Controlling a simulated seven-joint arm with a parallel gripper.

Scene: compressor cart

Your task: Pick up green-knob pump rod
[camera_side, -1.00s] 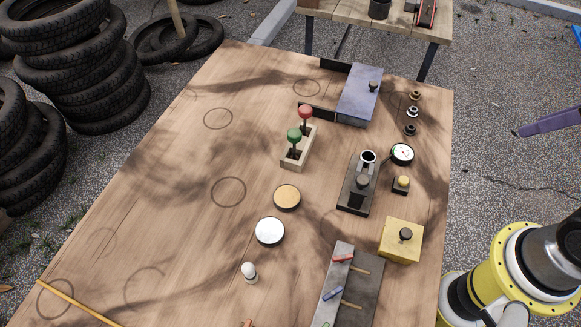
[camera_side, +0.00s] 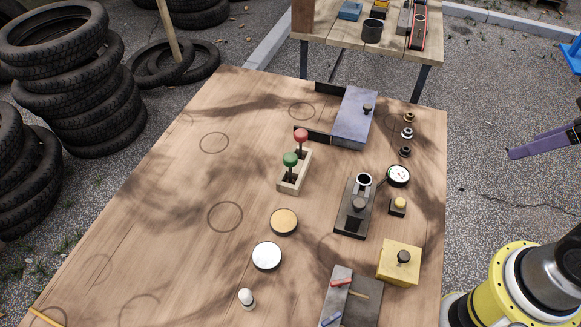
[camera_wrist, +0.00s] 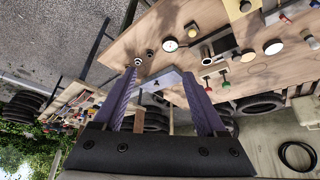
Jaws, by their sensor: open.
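The green-knob pump rod (camera_side: 290,160) stands upright in a pale holder block (camera_side: 287,187) near the middle of the table. A red-knob rod (camera_side: 301,136) stands in the same block, just behind it. In the wrist view the green knob (camera_wrist: 226,85) and red knob (camera_wrist: 206,89) show right of centre, beyond the fingers. My gripper (camera_wrist: 165,80) has two purple fingers, spread apart with nothing between them. In the side view one purple finger (camera_side: 543,143) shows at the right edge, off the table and far from the rod.
A blue-grey box (camera_side: 354,118) lies behind the rods. A dark pump block (camera_side: 353,207), a gauge (camera_side: 398,175) and a yellow box (camera_side: 399,262) stand to the right. A tan disc (camera_side: 284,221) and a white disc (camera_side: 266,256) lie in front. The table's left side is mostly clear.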

